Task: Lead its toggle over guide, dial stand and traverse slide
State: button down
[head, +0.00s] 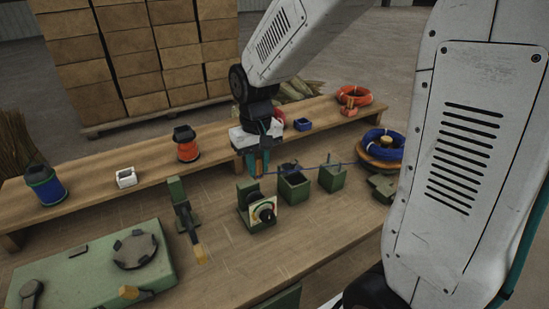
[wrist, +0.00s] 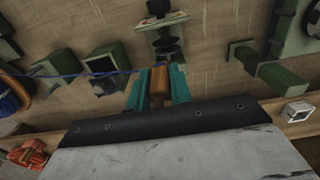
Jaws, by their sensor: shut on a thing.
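My gripper (head: 257,172) is shut on a brown wooden toggle (wrist: 158,85) between its teal fingers. A blue cord (head: 310,168) runs from it to the right, across the open green box (head: 294,188) and the green guide post (head: 331,178), to a blue coil (head: 383,146). In the wrist view this cord (wrist: 75,75) runs left. The dial stand (head: 260,209), with a pale dial face and black knob, is just in front of my gripper. A green bracket with a wooden handle (head: 185,212), possibly the traverse slide, stands left of it.
A green machine bed with a round cap (head: 134,250) fills the lower left. The raised back shelf holds a blue spool (head: 46,187), white box (head: 126,177), orange spool (head: 187,147), small blue box (head: 302,124) and orange coil (head: 353,93). Bare bench lies between bracket and dial stand.

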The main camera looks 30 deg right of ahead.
jog(key=a, duration=2.4)
jog(key=shift+a, duration=0.15)
